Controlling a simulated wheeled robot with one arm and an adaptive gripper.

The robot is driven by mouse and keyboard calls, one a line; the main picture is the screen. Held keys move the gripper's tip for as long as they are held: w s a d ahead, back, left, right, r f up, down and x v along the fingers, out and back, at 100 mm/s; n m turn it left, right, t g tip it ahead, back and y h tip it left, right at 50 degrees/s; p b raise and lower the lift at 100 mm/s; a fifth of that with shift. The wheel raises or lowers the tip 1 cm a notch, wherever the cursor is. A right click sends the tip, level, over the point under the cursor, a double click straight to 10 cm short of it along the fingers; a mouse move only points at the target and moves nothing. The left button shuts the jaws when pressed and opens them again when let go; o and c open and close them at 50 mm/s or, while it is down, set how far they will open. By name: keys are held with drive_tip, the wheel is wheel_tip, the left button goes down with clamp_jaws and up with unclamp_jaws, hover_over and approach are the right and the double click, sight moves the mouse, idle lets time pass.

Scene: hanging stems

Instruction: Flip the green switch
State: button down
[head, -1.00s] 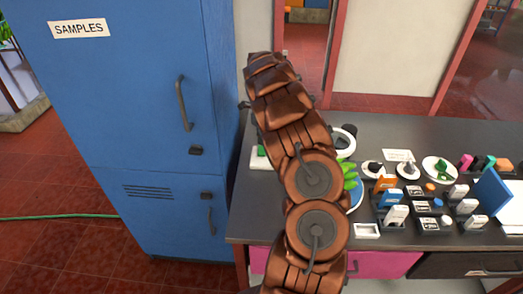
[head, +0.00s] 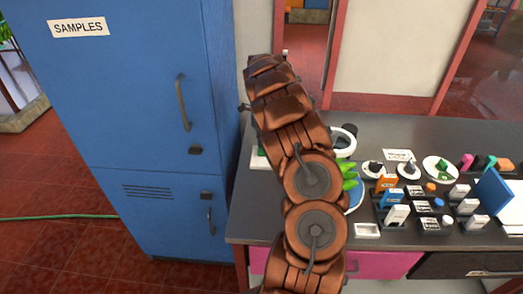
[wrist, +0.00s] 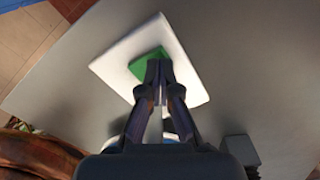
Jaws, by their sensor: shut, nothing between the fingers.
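The green switch (wrist: 148,62) sits on a square white plate (wrist: 115,56) on the grey table top, seen in the wrist view. My gripper (wrist: 160,68) has its dark fingers together, with the tips over the near right part of the green switch. I cannot tell whether they touch it. In the head view a sliver of the green switch (head: 262,150) and the white plate (head: 258,162) show left of my arm. My arm hides the rest, and the gripper itself is hidden there.
A blue cabinet (head: 140,130) labelled SAMPLES stands left of the table. Green leaf-like pieces (head: 348,172), a white ring (head: 346,138) and several small boxes and dishes are to the right of my arm.

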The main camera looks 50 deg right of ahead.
drive_tip(key=shift+f, duration=0.5)
idle(0.4)
drive_tip(key=shift+r, duration=3.5)
